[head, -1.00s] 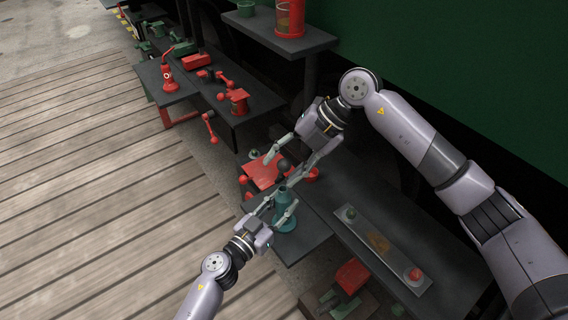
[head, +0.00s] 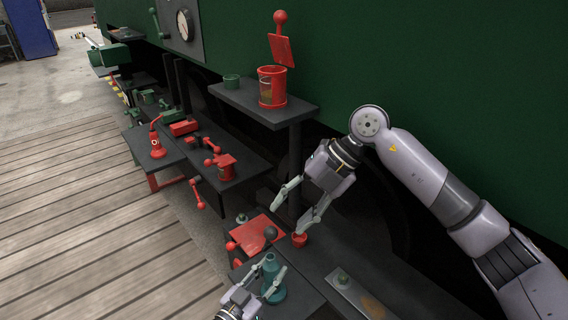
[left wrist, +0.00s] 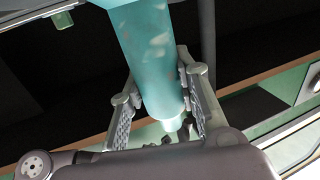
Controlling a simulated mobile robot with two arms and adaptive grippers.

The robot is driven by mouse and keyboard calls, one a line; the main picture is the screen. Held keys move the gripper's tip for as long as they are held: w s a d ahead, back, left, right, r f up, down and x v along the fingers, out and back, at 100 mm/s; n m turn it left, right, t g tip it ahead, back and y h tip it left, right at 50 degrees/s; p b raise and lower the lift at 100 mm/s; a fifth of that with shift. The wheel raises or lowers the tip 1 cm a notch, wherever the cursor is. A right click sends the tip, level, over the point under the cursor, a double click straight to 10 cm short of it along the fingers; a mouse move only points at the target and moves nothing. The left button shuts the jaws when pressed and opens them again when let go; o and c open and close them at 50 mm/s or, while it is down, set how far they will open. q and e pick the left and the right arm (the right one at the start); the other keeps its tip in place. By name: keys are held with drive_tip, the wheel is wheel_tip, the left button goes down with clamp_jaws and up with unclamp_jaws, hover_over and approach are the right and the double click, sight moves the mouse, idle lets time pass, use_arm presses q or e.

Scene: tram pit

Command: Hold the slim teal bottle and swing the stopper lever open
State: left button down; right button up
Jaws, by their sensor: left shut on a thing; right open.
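The slim teal bottle (head: 272,290) stands low in the head view, on the edge of a dark bench. My left gripper (head: 268,276) is shut around its body; the bottle (left wrist: 150,60) also fills the space between the finger pads in the left wrist view. A dark round knob (head: 270,233) shows just above the bottle's top, seemingly the stopper lever's end; the lever's own shape is too small to tell. My right gripper (head: 289,219) is open and empty, above and to the right of the knob, apart from it.
A red plate (head: 256,232) and a small red cup (head: 299,239) lie close behind the bottle. A shelf (head: 262,108) carries a red canister (head: 272,88). The wooden deck at left is clear.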

use_arm(q)
drive_tip(key=c, duration=1.1)
unclamp_jaws()
